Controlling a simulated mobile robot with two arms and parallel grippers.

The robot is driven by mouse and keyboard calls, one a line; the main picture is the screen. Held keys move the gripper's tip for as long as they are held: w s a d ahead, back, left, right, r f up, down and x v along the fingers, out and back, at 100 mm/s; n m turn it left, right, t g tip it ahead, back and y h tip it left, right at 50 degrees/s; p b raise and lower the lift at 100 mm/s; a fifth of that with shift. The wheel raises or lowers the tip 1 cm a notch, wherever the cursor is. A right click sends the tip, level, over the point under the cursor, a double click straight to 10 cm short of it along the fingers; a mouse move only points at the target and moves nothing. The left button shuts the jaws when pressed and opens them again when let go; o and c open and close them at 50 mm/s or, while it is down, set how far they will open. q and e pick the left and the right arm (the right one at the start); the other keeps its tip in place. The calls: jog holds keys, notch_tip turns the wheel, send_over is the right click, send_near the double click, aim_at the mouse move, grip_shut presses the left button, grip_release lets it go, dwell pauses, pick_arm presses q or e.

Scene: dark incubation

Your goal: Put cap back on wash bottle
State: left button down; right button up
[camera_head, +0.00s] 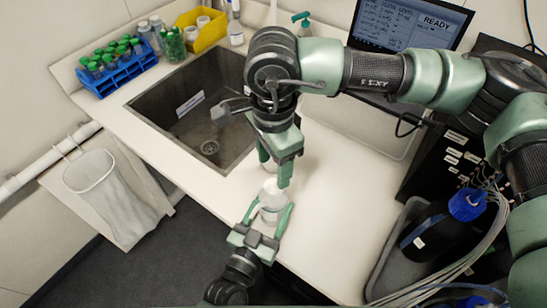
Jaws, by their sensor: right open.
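A pale, translucent bottle (271,204), which looks like the wash bottle, stands upright near the counter's front edge. My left gripper (268,210) reaches in from the bottom, with one finger on each side of the bottle, and appears closed around it. My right gripper (274,174) points down just above and behind the bottle's top. Its fingers are apart. A small pale shape shows beside its fingers, partly covered; I cannot tell whether it is the cap. The bottle's mouth is too small and too covered to tell whether a cap sits on it.
A sink (190,115) lies to the left. Behind it stand a blue rack (118,77) of green-capped tubes and a yellow bin (206,36). A dark blue-capped bottle (440,237) stands at right near cables. A monitor (410,22) is behind. Counter right of the bottle is clear.

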aim_at(273, 185)
notch_tip(273, 185, down, 7)
jog(key=shift+r, duration=0.2)
grip_shut()
jog(key=shift+m, duration=0.9)
jog(key=shift+o, duration=0.9)
grip_release()
jog(key=shift+r, duration=0.1)
